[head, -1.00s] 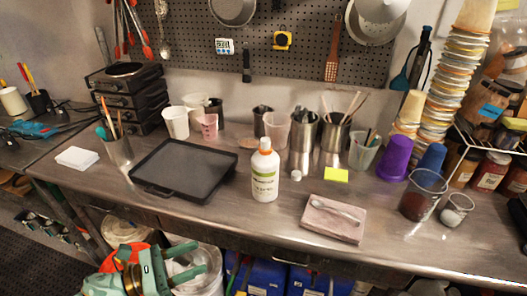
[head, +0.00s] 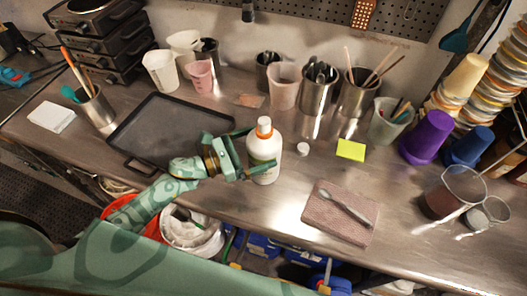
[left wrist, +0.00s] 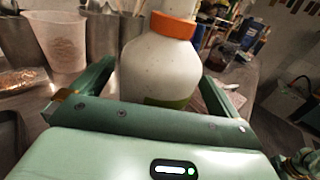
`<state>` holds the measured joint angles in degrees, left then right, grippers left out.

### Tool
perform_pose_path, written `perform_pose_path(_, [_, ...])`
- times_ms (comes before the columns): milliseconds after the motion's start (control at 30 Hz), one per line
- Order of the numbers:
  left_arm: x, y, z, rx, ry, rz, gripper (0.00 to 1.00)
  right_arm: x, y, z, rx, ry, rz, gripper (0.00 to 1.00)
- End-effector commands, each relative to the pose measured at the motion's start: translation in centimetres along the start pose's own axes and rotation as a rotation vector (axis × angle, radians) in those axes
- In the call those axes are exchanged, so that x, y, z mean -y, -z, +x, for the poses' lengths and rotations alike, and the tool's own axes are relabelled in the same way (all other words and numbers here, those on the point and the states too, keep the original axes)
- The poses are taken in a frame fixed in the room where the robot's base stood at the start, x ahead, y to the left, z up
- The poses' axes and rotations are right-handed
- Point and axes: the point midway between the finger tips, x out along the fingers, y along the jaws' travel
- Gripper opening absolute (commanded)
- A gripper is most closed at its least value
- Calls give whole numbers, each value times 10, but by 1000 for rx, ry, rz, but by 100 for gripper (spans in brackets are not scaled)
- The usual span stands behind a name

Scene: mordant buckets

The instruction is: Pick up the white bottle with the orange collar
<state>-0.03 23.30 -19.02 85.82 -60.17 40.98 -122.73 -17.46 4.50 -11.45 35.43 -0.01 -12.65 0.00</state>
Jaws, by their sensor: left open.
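The white bottle with the orange collar (head: 264,151) stands upright on the metal counter, right of the black tray. My left gripper (head: 247,157) is at the bottle, its arm coming in from the left. In the left wrist view the bottle (left wrist: 160,65) stands between the two open fingers of my left gripper (left wrist: 158,90), one finger on each side. I see a gap beside the fingers; firm contact does not show. My right gripper is not in view.
The black tray (head: 160,124) lies just left of the bottle. A small white cap (head: 303,149) and a yellow note (head: 351,149) are to the right. A pinkish slab with a spoon (head: 322,222) lies front right. Metal canisters (head: 320,92) stand behind.

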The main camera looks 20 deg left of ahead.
Motion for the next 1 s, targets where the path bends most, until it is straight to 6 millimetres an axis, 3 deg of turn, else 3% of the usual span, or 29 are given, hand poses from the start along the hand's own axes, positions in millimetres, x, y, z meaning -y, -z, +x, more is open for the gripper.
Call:
perform_pose_path(133, [0, -1, 19, 0, 0, 0, 100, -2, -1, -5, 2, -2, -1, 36])
perform_pose_path(400, [0, 0, 22, -1, 0, 0, 97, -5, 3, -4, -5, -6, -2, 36])
perform_pose_path(600, [0, 0, 22, -1, 0, 0, 42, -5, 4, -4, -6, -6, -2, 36])
perform_pose_path(633, [0, -1, 22, 2, 0, 0, 38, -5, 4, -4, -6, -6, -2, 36])
perform_pose_path(1000, [0, -4, 22, 2, 0, 1, 38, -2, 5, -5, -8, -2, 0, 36])
